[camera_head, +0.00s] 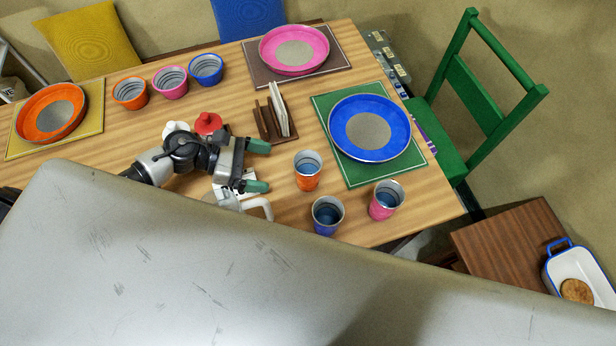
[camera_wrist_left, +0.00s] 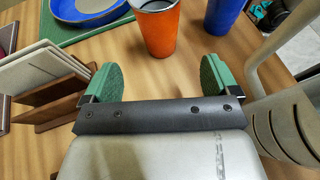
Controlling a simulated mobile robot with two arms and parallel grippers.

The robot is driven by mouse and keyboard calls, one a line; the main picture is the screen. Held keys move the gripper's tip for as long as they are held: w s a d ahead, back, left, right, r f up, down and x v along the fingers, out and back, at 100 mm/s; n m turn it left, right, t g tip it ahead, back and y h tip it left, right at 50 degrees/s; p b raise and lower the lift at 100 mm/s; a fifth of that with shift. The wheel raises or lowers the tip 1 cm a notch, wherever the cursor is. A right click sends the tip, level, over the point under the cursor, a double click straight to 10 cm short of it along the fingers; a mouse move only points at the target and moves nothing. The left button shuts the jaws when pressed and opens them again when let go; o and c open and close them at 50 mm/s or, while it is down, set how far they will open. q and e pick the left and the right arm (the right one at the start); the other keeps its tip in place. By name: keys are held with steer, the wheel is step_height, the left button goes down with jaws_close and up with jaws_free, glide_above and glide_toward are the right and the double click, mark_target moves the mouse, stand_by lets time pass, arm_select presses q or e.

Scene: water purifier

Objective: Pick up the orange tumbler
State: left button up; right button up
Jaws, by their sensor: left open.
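An orange tumbler (camera_head: 307,178) stands upright on the wooden table, just right of my left gripper (camera_head: 258,166) in the head view. My left gripper is open and empty, its two green fingertips pointing toward this tumbler with a gap between. In the left wrist view the orange tumbler (camera_wrist_left: 158,32) stands beyond the open fingertips (camera_wrist_left: 160,75), near the middle, its top cut off by the frame edge. My right gripper is not in view.
A blue tumbler (camera_head: 326,217) and a pink tumbler (camera_head: 385,201) stand close to the nearer orange one. A brown holder (camera_head: 263,125) with white cards is behind the gripper. A blue plate (camera_head: 405,125) lies on a green mat (camera_head: 355,176). A green chair (camera_head: 490,110) stands right.

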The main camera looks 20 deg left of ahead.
arm_select(q)
steer(key=p+x, duration=0.1)
steer(key=x, duration=0.3)
steer(key=shift+r, duration=0.2)
steer(key=p+x, duration=0.1)
steer(key=x, duration=0.5)
steer(key=shift+d+f, duration=0.15)
steer(key=shift+d, duration=0.1)
steer(key=shift+a, duration=0.1)
steer(key=shift+c, duration=0.2)
steer(key=c, duration=0.9)
steer(key=shift+c, duration=0.9)
